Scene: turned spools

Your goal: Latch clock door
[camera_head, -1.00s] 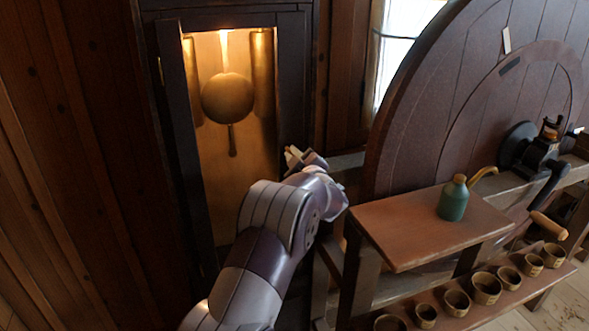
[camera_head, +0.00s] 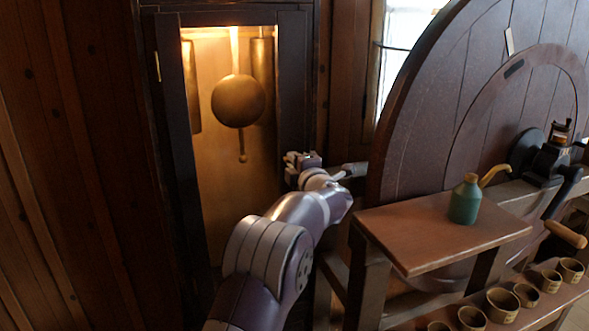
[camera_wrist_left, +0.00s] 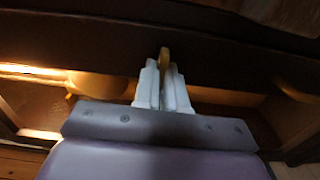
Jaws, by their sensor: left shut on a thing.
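The clock (camera_head: 295,60) is a tall dark wooden case. Its door frame (camera_head: 177,150) surrounds a lit opening with a brass pendulum (camera_head: 238,101) inside. The door looks in line with the case, but I cannot tell whether it is fully closed. My left gripper (camera_head: 302,158) is at the right side of the door frame. In the left wrist view its pale fingers (camera_wrist_left: 165,80) are shut on a small brass-coloured piece (camera_wrist_left: 165,57), which looks like the latch, against a dark wooden bar. The fingers mostly hide it. My right gripper is out of view.
A wooden bench (camera_head: 440,232) with a green oil can (camera_head: 465,200) stands right of my left arm. Behind it is a large wooden wheel (camera_head: 430,120). Several small cups (camera_head: 502,305) line a lower shelf. A plank wall (camera_head: 70,170) is left of the clock.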

